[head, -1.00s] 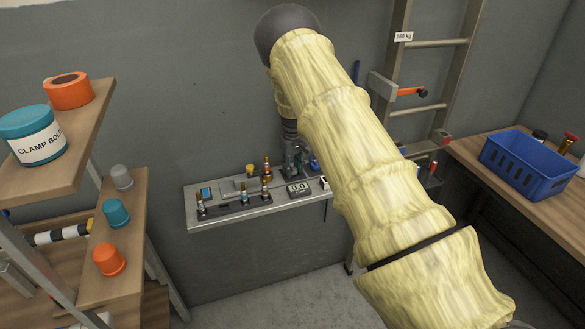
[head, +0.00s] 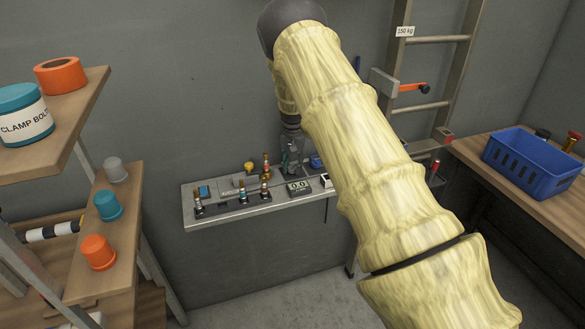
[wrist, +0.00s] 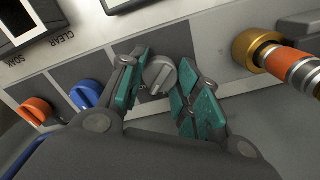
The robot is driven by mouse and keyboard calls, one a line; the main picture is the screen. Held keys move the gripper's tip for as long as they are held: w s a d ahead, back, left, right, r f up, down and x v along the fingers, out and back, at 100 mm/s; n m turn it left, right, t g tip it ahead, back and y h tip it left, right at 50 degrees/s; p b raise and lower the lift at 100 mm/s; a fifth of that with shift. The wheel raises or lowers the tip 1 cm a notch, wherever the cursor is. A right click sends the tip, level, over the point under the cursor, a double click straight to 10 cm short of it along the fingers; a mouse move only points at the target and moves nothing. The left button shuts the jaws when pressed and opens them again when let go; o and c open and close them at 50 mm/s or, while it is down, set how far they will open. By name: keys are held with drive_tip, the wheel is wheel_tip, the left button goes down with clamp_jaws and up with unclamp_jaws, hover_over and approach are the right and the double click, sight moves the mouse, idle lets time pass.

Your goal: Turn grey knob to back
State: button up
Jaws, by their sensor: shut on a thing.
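The grey knob (wrist: 160,74) shows in the wrist view on a pale panel, with a raised light grip bar across its face. My gripper (wrist: 163,66) has its teal-padded fingers on either side of the knob and is shut on it. The left finger is close against the knob's left side; contact on the right is harder to see. In the head view my gripper (head: 290,164) is small and dark at the back of the grey wall shelf (head: 232,216). The knob cannot be made out there.
A blue knob (wrist: 87,93) and an orange knob (wrist: 36,110) sit left of the grey one. A brass fitting with an orange band (wrist: 300,70) is close on the right.

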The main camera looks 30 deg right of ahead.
sight(293, 166)
drive_tip(key=shift+r+m, duration=0.1)
drive_tip(key=shift+m, duration=1.2)
drive_tip(key=shift+w, duration=0.1)
drive_tip(key=o, duration=1)
drive_tip(key=shift+o, duration=0.2)
wheel_tip(293, 166, up, 12)
